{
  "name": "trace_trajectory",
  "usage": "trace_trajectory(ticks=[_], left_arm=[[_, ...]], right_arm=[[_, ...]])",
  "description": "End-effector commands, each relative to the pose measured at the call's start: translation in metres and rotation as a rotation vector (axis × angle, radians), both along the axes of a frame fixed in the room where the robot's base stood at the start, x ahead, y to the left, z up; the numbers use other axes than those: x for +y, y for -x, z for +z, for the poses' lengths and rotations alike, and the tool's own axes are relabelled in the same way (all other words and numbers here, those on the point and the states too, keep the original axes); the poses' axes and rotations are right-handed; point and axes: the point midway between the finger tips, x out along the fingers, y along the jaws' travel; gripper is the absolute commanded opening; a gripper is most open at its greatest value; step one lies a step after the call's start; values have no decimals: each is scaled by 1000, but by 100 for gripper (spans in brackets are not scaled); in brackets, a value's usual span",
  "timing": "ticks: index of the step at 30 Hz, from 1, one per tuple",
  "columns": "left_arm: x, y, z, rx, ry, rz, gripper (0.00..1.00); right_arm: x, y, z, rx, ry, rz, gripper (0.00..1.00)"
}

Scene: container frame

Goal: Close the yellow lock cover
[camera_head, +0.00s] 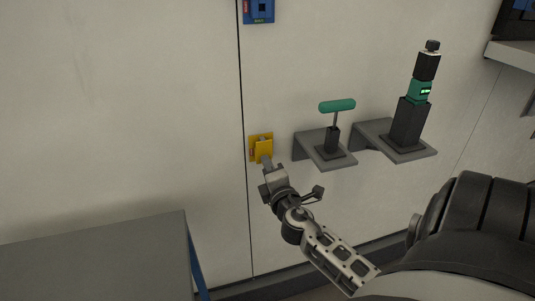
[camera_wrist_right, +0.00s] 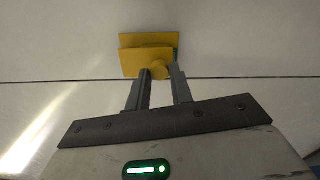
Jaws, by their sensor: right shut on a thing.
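The yellow lock cover (camera_head: 263,149) is on the pale wall, just right of a dark vertical seam in the head view. It also shows in the right wrist view (camera_wrist_right: 147,60), standing out in front of its yellow back plate (camera_wrist_right: 150,39). My right gripper (camera_head: 267,163) reaches up to the cover from below. My left gripper is not in view.
Right of the cover, two grey wall brackets carry a green T-handle tool (camera_head: 337,106) and a black and green device (camera_head: 409,110). A blue box (camera_head: 259,10) is on the wall above. A grey table (camera_head: 95,260) stands at the lower left. The wall left of the seam is clear.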

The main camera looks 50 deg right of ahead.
Motion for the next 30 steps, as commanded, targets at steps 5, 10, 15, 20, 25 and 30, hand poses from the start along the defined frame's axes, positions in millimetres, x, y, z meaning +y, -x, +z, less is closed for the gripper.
trace_trajectory(ticks=[5, 10, 15, 20, 25, 30], left_arm=[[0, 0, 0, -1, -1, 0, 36], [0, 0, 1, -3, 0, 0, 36], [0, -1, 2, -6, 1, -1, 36], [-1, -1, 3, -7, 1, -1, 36], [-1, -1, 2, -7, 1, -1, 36], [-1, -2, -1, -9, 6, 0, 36]], right_arm=[[0, 1, -1, 6, 7, 1, 0], [0, 1, -1, 6, 6, 0, 0], [0, 1, -1, 5, 5, 0, 44], [0, 0, -1, 4, 5, 0, 44], [3, 5, -2, 4, 3, 1, 44], [16, 29, -3, 5, 2, -1, 44]])
